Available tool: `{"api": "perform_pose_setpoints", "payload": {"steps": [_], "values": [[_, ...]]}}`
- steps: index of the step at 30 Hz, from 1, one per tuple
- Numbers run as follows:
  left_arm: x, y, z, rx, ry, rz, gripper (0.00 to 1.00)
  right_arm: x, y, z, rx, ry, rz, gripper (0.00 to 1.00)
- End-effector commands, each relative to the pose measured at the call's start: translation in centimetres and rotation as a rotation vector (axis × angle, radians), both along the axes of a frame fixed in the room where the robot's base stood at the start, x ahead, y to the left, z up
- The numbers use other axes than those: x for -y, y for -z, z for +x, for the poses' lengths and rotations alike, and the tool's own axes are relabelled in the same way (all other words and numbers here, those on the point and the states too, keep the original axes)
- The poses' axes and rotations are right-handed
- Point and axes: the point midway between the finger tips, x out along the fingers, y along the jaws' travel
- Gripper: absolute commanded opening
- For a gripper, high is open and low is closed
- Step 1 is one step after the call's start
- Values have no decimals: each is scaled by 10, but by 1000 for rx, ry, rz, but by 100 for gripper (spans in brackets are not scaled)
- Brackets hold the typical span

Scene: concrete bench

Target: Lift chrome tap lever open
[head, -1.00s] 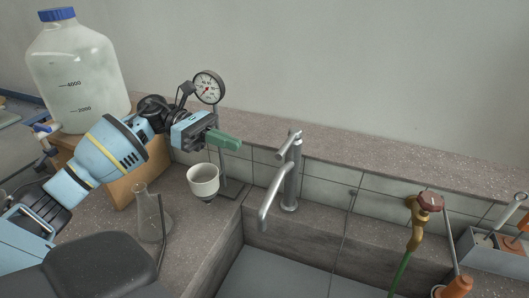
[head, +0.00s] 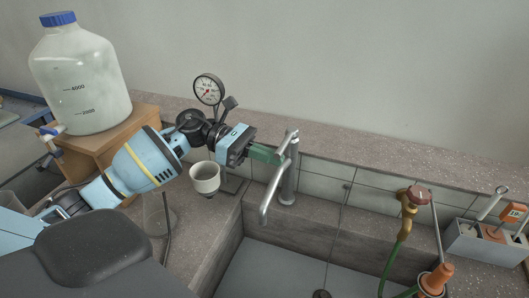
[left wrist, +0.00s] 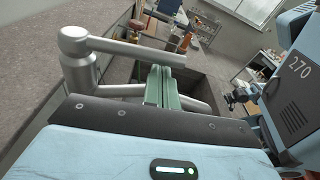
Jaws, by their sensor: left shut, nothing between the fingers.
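The chrome tap (head: 289,185) stands upright at the back edge of the sink. Its lever (head: 290,138) sits on top and its spout (head: 265,204) slopes down toward the basin. My left gripper (head: 281,157) is at the tap's upper part, with its green fingers shut together and empty. In the left wrist view the lever (left wrist: 125,50) runs across just beyond the fingertips (left wrist: 163,70), which appear to lie at or under it. I cannot tell whether they touch. The tap body also shows there (left wrist: 82,75). My right gripper is not in view.
A white cup (head: 204,178) and a pressure gauge (head: 208,89) stand left of the tap. A large bottle (head: 80,85) is on a wooden stand. A brass valve with a red knob (head: 416,196) and a grey tool box (head: 480,244) are at right. The sink basin (head: 275,272) is open below.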

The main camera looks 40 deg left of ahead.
Motion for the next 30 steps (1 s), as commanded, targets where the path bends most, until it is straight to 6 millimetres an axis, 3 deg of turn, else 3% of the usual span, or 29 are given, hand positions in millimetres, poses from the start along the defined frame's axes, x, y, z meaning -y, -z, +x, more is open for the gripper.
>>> {"api": "perform_pose_setpoints", "payload": {"steps": [30], "values": [[-1,-20,0,-119,1,-31,0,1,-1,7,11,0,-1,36]]}}
